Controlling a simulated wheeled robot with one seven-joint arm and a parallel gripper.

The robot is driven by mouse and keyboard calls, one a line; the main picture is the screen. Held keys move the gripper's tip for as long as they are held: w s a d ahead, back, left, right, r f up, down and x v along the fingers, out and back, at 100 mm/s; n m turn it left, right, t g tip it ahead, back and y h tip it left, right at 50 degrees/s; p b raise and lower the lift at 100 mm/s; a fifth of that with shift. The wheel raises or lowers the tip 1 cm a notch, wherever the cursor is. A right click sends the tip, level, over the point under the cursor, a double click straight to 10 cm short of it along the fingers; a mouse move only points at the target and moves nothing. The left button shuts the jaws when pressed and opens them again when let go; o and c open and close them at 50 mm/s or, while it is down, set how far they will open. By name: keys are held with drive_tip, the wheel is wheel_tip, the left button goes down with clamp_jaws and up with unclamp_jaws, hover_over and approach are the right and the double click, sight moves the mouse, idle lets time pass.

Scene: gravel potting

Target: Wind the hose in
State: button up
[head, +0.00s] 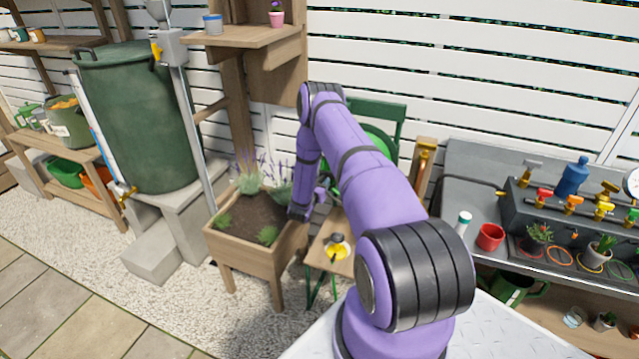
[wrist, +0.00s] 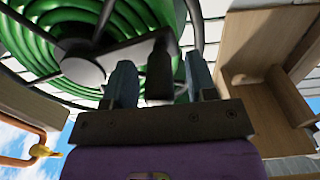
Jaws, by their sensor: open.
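The hose reel shows in the wrist view as a large drum of coiled green hose (wrist: 52,45) with a dark hub and crank arm (wrist: 105,52). The dark crank handle (wrist: 160,70) points toward my gripper (wrist: 160,82). My gripper is open, with one grey-blue finger on each side of the handle; I cannot tell whether either touches it. In the head view, part of the green reel (head: 378,143) shows behind my purple arm, which hides most of it. My fingers are not clear in that view.
A wooden planter (head: 250,262) with lavender stands left of my arm, beside a small wooden stool (head: 322,262). A brass fitting (head: 426,152) tops a wooden post right of the reel. A grey bench (head: 470,205) with taps stands at right. Gravel (head: 175,295) lies clear at front left.

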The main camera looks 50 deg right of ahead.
sight(332, 187)
clamp_jaws()
drive_tip(key=shift+f, duration=0.15)
drive_tip(key=s+f+n, duration=0.1)
drive_tip(key=f+n, duration=0.1)
drive_tip(key=s+f+n, duration=0.1)
drive_tip(key=n, duration=0.1)
drive_tip(key=d+f+n, duration=0.1)
drive_tip(key=f+n, duration=0.1)
drive_tip(key=n, duration=0.1)
drive_tip(key=shift+s+d+f, duration=0.1)
drive_tip(key=shift+s+f, duration=0.25)
drive_tip(key=shift+s, duration=0.05)
drive_tip(key=s+d+f+n, duration=0.3)
drive_tip(key=s+n, duration=0.4)
drive_tip(key=n, duration=0.2)
drive_tip(key=shift+s+f, duration=0.15)
